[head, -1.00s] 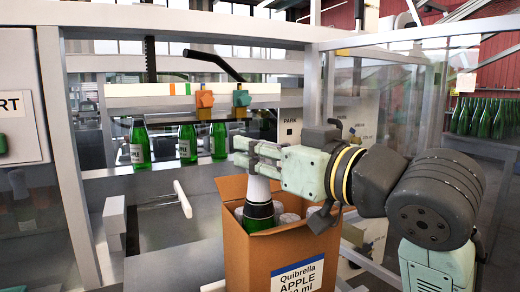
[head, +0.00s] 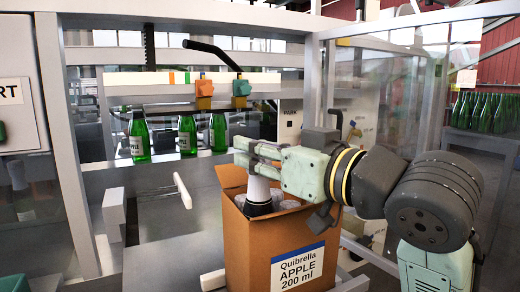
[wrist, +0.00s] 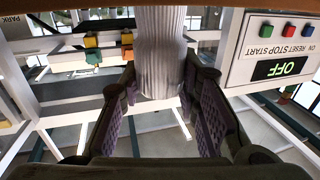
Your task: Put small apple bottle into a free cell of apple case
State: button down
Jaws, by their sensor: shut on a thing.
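The apple case (head: 262,247) is an open brown cardboard box labelled "Quibrella APPLE 200 ml". My gripper (head: 250,153) is above its opening, shut on the small apple bottle (head: 259,190). The bottle has a white capsule on its neck and a dark body. It is upright, with its lower part inside the case and hidden by the front wall. In the wrist view the pale ribbed capsule (wrist: 160,50) stands between the fingers. Pale round tops (head: 290,204) show inside the case to the right of the bottle; the cells themselves are mostly hidden.
Several green bottles (head: 188,135) stand on a ledge behind the case, under orange and teal clamps (head: 204,93). A grey frame post (head: 68,160) rises at left. A clear panel (head: 400,100) is at right. A control box (wrist: 275,50) reads OFF.

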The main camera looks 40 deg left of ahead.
jog(key=shift+f+b, duration=1.15)
jog(key=shift+f, duration=0.5)
jog(key=c, duration=1.1)
grip_release()
jog(key=d, duration=0.4)
jog(key=s+d, duration=0.1)
jog(key=d, duration=0.7)
jog(key=shift+s, duration=0.25)
